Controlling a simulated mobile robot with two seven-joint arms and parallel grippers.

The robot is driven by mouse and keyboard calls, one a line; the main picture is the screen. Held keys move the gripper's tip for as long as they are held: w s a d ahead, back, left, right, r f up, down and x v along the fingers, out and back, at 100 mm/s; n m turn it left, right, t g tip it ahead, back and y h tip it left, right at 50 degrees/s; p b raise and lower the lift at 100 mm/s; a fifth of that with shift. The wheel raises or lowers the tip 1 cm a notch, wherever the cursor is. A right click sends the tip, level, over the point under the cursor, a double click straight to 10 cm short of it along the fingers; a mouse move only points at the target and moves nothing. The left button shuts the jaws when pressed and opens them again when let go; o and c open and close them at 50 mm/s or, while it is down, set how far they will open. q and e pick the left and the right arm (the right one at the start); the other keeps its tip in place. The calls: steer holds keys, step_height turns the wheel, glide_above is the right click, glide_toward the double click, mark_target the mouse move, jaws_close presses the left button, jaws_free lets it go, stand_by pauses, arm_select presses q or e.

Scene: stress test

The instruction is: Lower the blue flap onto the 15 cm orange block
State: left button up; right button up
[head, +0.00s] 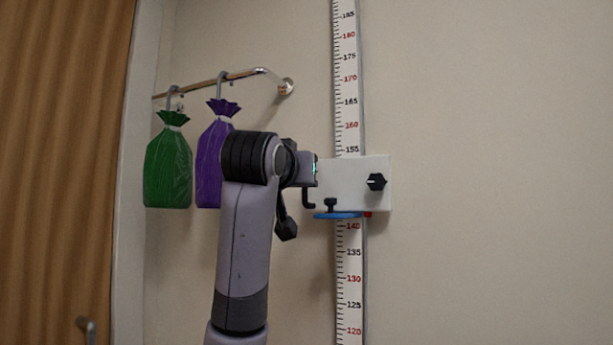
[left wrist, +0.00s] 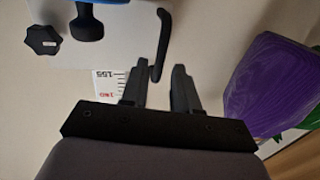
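The blue flap (head: 338,215) sticks out level at the lower edge of a white slider box (head: 352,174) on a wall height scale, just above the 140 mark. Part of the flap also shows at the top of the left wrist view (left wrist: 86,24). A black hooked handle (head: 307,198) hangs at the box's left side. My left gripper (left wrist: 158,74) is open, its fingers apart. The handle's end shows at the gap between the fingertips; I cannot tell whether it lies between them. No orange block is in view. My right gripper is not in view.
A black knob (head: 376,181) sits on the box front. The scale (head: 349,285) runs up the wall. A green bag (head: 168,165) and a purple bag (head: 210,160) hang from a metal rail (head: 235,76) left of the box. The wall right of the scale is bare.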

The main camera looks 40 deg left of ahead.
mark_target(304, 197)
arm_select(q)
steer(key=shift+p+x, duration=0.55)
steer(key=shift+x, duration=1.7)
jaws_close()
step_height(304, 197, down, 27)
steer(key=b, duration=1.8)
steer(key=shift+f, duration=0.15)
steer(key=shift+d, duration=0.1)
jaws_free()
steer(key=shift+f, duration=0.1)
